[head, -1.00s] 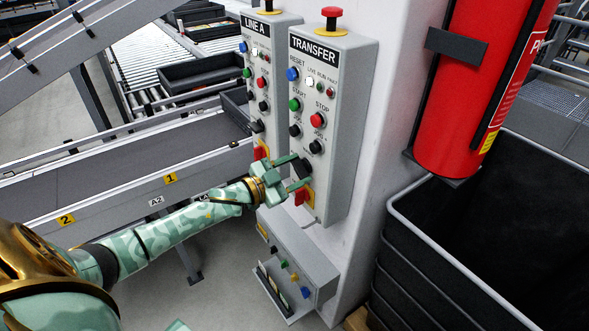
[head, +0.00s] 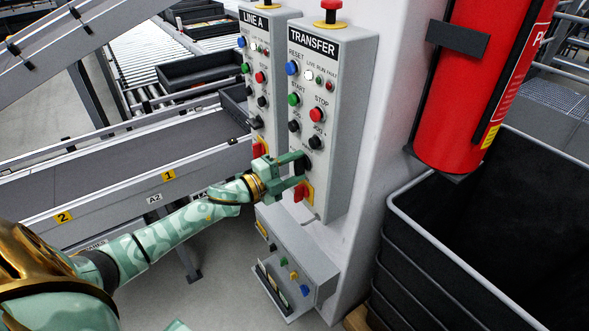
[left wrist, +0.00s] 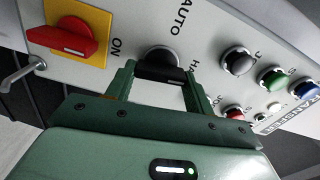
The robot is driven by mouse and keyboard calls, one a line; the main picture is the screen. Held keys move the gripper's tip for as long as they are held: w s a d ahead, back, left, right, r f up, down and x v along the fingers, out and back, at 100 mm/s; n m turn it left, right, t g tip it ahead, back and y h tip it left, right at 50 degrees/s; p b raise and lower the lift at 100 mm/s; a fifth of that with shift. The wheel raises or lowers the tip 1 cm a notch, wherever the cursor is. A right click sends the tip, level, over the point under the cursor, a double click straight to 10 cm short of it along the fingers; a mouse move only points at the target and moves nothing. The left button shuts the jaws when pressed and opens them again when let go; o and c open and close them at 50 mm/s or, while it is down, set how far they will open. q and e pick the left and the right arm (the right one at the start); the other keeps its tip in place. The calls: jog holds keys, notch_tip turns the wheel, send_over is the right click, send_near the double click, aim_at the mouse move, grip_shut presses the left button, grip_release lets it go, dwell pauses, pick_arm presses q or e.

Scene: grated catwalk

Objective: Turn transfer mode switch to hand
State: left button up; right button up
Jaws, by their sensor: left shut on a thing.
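The TRANSFER panel (head: 340,110) is a grey box on a white column. Its black mode switch knob (left wrist: 160,66) shows in the left wrist view, with AUTO printed on one side and a partly hidden label starting "HA" on the other. My left gripper (head: 302,170) is shut on this knob, with one green finger on each side; the fingers also show in the left wrist view (left wrist: 160,82). In the head view the fingers hide most of the knob. My right gripper is not in view.
A red rotary switch on a yellow plate (head: 301,193) sits just below the knob. The LINE A panel (head: 256,60) stands to the left. A small grey box (head: 300,265) is below. A fire extinguisher (head: 475,110) and black bins (head: 430,270) are to the right.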

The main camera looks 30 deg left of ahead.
pick_arm(q)
jog(key=shift+f+m, duration=0.15)
jog(key=shift+m, duration=0.85)
jog(key=o, duration=1)
jog(key=shift+s, duration=0.1)
jog(key=v, duration=1.6)
jog(key=shift+s, duration=0.1)
